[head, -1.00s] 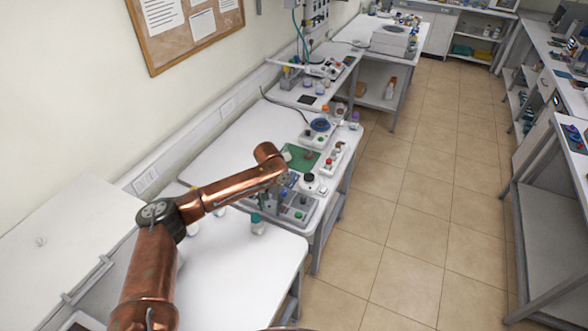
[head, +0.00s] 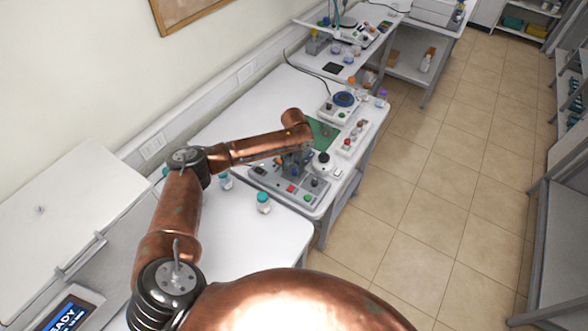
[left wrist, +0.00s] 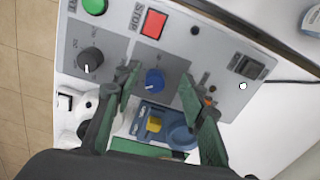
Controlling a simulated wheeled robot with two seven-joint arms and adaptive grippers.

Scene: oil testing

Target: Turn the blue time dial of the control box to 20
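The grey control box (head: 299,194) stands on the white bench below my left gripper (head: 296,168) in the head view. In the left wrist view, its panel (left wrist: 205,52) carries a red STOP button (left wrist: 154,24), a green button (left wrist: 95,6), a black dial (left wrist: 90,60) and the blue time dial (left wrist: 154,80). The blue dial has a small white mark toward its lower side; its scale is too small to read. My left gripper's dark green fingers (left wrist: 160,77) are apart, one on each side of the blue dial, with no clear contact. My right gripper is out of view.
Teal-capped bottles (head: 263,203) stand on the bench left of the box. A green mat (head: 323,132), a device with a blue round top (head: 344,99) and small bottles lie beyond it. A black switch (left wrist: 247,67) sits on the panel. Tiled floor lies right of the bench.

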